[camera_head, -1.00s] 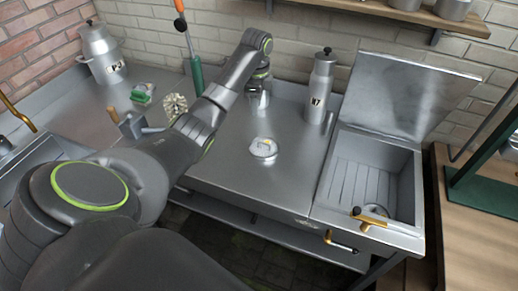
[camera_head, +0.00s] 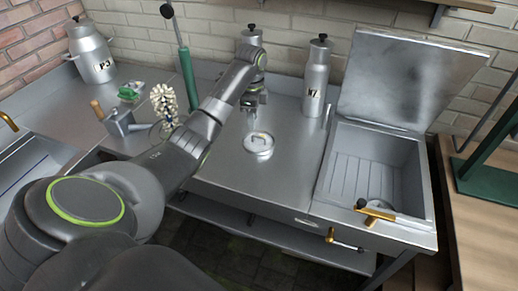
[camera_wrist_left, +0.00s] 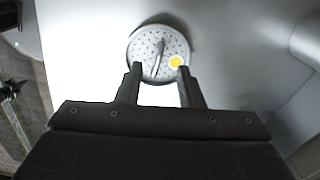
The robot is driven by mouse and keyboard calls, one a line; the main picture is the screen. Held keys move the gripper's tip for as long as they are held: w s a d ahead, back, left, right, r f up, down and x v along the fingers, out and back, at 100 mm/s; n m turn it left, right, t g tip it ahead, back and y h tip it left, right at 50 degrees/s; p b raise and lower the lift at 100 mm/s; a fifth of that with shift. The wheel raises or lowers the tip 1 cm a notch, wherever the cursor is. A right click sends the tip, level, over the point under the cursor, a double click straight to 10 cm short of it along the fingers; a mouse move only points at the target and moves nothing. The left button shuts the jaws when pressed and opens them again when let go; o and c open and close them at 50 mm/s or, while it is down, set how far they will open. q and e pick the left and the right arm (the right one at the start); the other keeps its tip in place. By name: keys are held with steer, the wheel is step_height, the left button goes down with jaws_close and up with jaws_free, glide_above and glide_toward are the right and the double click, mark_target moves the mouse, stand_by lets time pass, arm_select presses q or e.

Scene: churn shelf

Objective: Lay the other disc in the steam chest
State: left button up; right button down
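A round grey disc (camera_head: 259,144) with a bar handle lies flat on the metal counter. In the left wrist view the disc (camera_wrist_left: 150,38) shows small holes and a yellow dot. My left gripper (camera_head: 250,107) is just behind it in the head view. In the left wrist view its fingers (camera_wrist_left: 161,76) are apart, with nothing between them, at the disc's near edge. The steam chest (camera_head: 340,165) stands open at the right, lid tilted back. A round grey piece (camera_head: 379,206) shows at its front, partly hidden by a brass handle. My right gripper is not in view.
A churn marked N7 (camera_head: 317,80) stands behind the counter's right part. Another churn (camera_head: 248,38) is partly behind my arm. At the left are a churn marked P3 (camera_head: 91,55), a brush (camera_head: 163,103) and a green block (camera_head: 130,92). The counter around the disc is clear.

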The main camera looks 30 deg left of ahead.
mark_target(259, 140)
arm_select(q)
steer(key=shift+f+p, duration=0.45)
steer(key=shift+f, duration=1.1)
step_height(259, 140, down, 5)
steer(key=shift+a+r+p, duration=0.1)
steer(key=shift+r+p, duration=0.05)
steer(key=shift+p, duration=0.45)
jaws_close()
